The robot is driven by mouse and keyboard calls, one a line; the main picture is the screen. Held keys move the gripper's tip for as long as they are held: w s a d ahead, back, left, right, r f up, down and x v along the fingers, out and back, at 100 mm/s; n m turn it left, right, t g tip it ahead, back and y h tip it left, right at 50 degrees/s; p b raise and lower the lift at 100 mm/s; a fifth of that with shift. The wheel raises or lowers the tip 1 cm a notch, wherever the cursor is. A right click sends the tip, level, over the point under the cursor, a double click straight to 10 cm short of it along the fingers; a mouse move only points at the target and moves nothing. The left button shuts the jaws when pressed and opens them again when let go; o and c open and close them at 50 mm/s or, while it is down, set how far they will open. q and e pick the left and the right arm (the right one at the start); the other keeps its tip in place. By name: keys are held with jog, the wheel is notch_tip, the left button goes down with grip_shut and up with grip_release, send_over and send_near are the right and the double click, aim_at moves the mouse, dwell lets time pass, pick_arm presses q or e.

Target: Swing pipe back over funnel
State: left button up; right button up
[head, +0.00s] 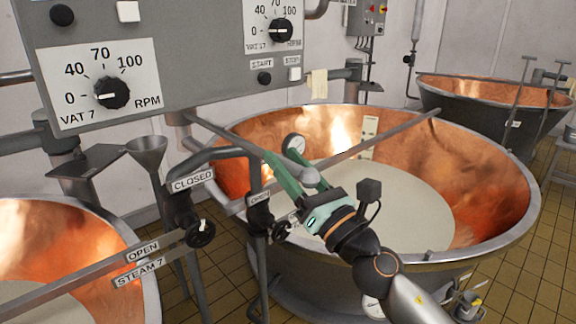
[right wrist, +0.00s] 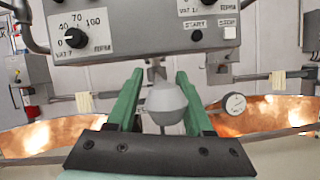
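The grey funnel (head: 147,152) stands left of centre in the head view, between the two near vats. A grey pipe (head: 235,138) runs from below the control box out over the larger copper vat, well right of the funnel. Its rounded grey knob (head: 309,176) is at the outer end and also shows in the right wrist view (right wrist: 163,103). My right gripper (head: 303,178) has its green fingers on both sides of this knob. The knob fills the gap, so the fingers look shut on it; exact contact is hard to see. My left gripper is out of view.
The control box (head: 190,60) hangs above. Dark valve piping (head: 215,153) stands between funnel and vat. A round gauge (head: 293,146) is close to my fingers. The large vat (head: 500,190) holds pale liquid; another vat (head: 75,225) is at lower left.

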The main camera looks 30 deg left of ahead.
jog(key=shift+o, duration=0.3)
jog(key=shift+f, duration=0.2)
jog(key=shift+d+f, duration=0.15)
jog(key=shift+d, duration=0.05)
jog(key=b+v, duration=0.1)
jog(key=v, duration=1.1)
